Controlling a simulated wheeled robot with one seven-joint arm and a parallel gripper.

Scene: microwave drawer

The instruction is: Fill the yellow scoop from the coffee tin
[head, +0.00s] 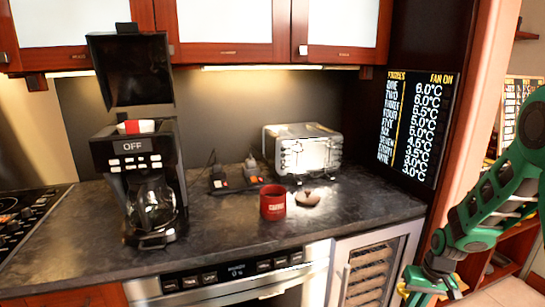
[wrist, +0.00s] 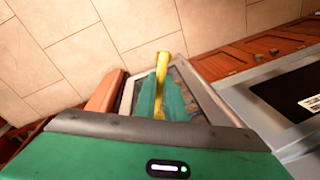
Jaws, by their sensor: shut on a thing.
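The red coffee tin (head: 272,204) stands upright near the front of the dark counter, in front of the toaster. A round brownish lid (head: 308,198) lies on the counter to its right, so the tin looks uncovered; its contents are not visible. My gripper (head: 425,284) hangs at the lower right, beyond the counter's right end and well apart from the tin. In the wrist view its teal fingers (wrist: 164,100) are closed around the yellow scoop (wrist: 162,66). The scoop's bowl is not clear in either view. The tin is out of the wrist view.
A coffee maker (head: 140,180) with its lid raised stands on the left, with a red-and-white thing in its top. A silver toaster (head: 302,150) and a power strip (head: 238,180) are behind the tin. The counter's front right (head: 375,210) is clear. Cabinets (head: 225,55) hang above.

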